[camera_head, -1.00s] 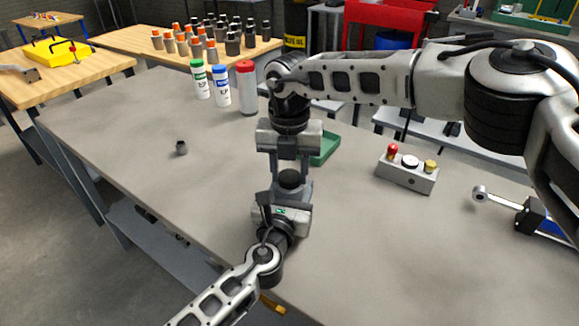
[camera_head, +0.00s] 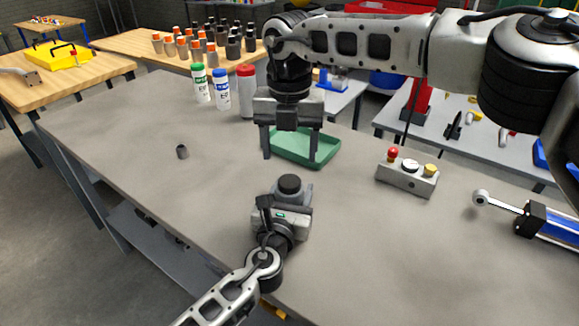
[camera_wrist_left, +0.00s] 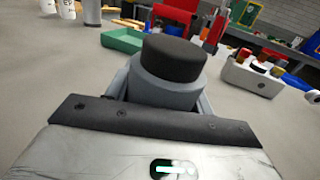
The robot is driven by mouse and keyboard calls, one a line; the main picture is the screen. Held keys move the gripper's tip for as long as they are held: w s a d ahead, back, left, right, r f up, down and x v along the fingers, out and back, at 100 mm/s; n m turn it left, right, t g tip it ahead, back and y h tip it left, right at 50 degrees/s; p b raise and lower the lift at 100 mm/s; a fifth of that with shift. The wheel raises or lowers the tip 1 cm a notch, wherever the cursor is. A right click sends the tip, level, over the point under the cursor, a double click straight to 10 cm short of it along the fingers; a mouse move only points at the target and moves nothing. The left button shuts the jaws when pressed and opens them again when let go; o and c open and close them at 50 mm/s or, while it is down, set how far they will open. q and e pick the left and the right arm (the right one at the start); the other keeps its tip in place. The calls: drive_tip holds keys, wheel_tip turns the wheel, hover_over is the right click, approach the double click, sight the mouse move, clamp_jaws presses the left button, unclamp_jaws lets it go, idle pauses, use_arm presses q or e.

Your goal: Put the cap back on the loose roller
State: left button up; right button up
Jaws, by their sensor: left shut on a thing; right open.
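My left gripper (camera_head: 286,207) is shut on a roller, a grey cylinder (camera_wrist_left: 165,90) held upright above the table at the front. A black cap (camera_wrist_left: 175,58) sits on the roller's top end and looks level; it also shows in the head view (camera_head: 289,184). Whether it is fully seated I cannot tell. My right gripper (camera_head: 290,157) is open and empty, pointing down above and behind the capped roller, apart from it. The roller's lower part is hidden by the left gripper.
A green tray (camera_head: 325,152) lies behind the right gripper. A button box (camera_head: 407,178) and a blue cylinder device (camera_head: 545,222) are at the right. Three bottles (camera_head: 221,90) stand at the back. The left tabletop is mostly clear.

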wheel_tip(320, 180, up, 5)
drive_tip(key=shift+r, duration=0.1)
idle(0.3)
use_arm(q)
drive_tip(key=o, duration=1.5)
drive_tip(key=shift+c, duration=0.2)
drive_tip(key=shift+s, duration=0.1)
drive_tip(key=v, duration=1.4)
drive_tip(key=shift+s+a+f, duration=0.1)
drive_tip(key=shift+s+f, duration=0.05)
drive_tip(key=shift+s, duration=0.05)
drive_tip(key=shift+s+a, duration=0.2)
drive_tip(key=shift+s, duration=0.45)
